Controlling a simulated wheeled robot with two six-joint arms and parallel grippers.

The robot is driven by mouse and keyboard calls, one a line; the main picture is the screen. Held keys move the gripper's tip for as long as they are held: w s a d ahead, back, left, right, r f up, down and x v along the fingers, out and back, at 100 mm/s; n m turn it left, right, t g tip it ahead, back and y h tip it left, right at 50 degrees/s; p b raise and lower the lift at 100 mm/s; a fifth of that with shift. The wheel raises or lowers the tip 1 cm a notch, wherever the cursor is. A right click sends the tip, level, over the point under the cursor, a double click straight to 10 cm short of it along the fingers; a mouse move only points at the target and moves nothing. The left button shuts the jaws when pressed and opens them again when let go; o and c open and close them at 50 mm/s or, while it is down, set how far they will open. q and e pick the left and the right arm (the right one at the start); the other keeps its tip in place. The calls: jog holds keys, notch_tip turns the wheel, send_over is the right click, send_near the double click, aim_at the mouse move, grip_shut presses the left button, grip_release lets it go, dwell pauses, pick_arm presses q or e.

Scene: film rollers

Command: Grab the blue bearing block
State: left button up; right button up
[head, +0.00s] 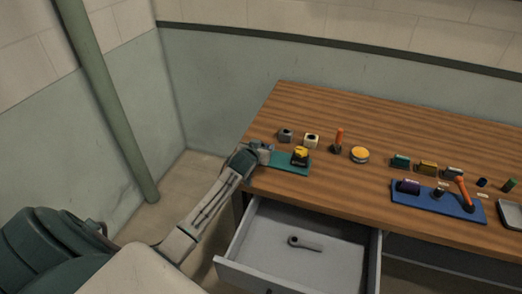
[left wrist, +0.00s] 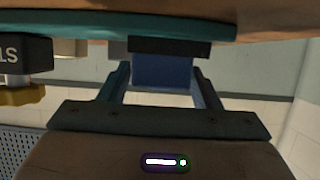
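My left gripper (head: 262,149) is at the left edge of the wooden table, by the left end of the green mat (head: 293,170). In the left wrist view a blue block (left wrist: 162,70) with a dark part along it sits between the two fingers of my left gripper (left wrist: 161,72). It nearly fills the gap, and I cannot tell whether both fingers touch it. In the head view the gripper hides most of this block. A black and yellow tape measure (head: 300,156) lies on the mat just right of the gripper. My right gripper is out of view.
Grey (head: 286,135) and cream (head: 311,140) blocks stand behind the mat. An orange-handled tool (head: 338,140) and a yellow round tin (head: 359,155) are further right. A blue tray (head: 425,201) holds several parts. An open drawer (head: 270,247) with a dark wrench (head: 304,243) juts out below.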

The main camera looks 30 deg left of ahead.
pick_arm(q)
jog(key=c, duration=1)
jog(key=shift+o, duration=0.2)
